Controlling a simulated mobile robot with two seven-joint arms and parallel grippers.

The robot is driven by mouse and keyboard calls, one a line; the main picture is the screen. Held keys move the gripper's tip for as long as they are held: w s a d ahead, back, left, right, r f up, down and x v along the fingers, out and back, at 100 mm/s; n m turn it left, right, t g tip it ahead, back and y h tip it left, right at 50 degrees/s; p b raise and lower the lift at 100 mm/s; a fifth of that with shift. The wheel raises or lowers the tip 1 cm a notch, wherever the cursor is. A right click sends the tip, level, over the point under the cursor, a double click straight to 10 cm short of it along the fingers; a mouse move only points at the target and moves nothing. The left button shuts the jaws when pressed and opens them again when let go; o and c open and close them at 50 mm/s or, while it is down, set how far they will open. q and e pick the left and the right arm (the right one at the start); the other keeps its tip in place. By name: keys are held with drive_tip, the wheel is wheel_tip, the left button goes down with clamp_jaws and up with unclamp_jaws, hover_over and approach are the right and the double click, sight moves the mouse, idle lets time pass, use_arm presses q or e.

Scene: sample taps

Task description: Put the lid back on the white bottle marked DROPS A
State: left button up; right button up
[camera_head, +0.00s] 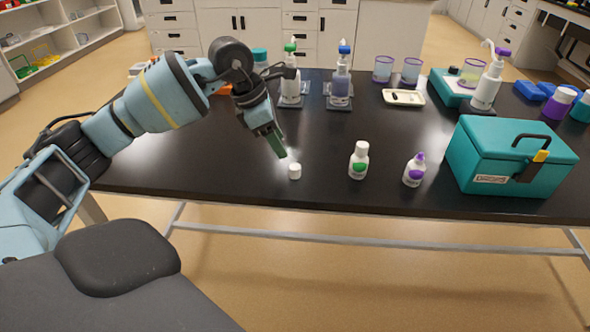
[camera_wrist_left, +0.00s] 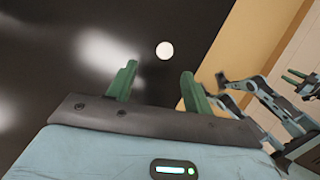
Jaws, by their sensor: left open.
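A small white lid (camera_head: 294,171) stands on the black table near its front edge; it shows as a white disc in the left wrist view (camera_wrist_left: 164,50). My left gripper (camera_head: 279,148) is open and empty, just above and left of the lid, apart from it. Its two green fingers (camera_wrist_left: 157,75) are spread in the left wrist view. A white bottle with a green label (camera_head: 359,161) and a white top stands right of the lid. A white bottle with a purple label and tip (camera_head: 414,170) stands further right. I cannot read their markings. My right gripper (camera_wrist_left: 302,82) seems to show small in the left wrist view.
A teal box (camera_head: 511,158) with a dark handle stands at the right. Pump bottles (camera_head: 290,80) (camera_head: 340,80), purple-rimmed cups (camera_head: 383,70) and a white tray (camera_head: 404,97) stand further back. The table (camera_head: 225,165) is clear around the lid.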

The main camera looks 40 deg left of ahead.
sight(294, 167)
use_arm(q)
drive_tip(key=shift+x, duration=1.2)
drive_tip(key=shift+d+f, duration=0.1)
drive_tip(key=shift+d, duration=0.05)
drive_tip(key=x, duration=0.5)
drive_tip(key=shift+d, duration=0.3)
drive_tip(key=shift+s, duration=0.1)
drive_tip(key=c, duration=1.1)
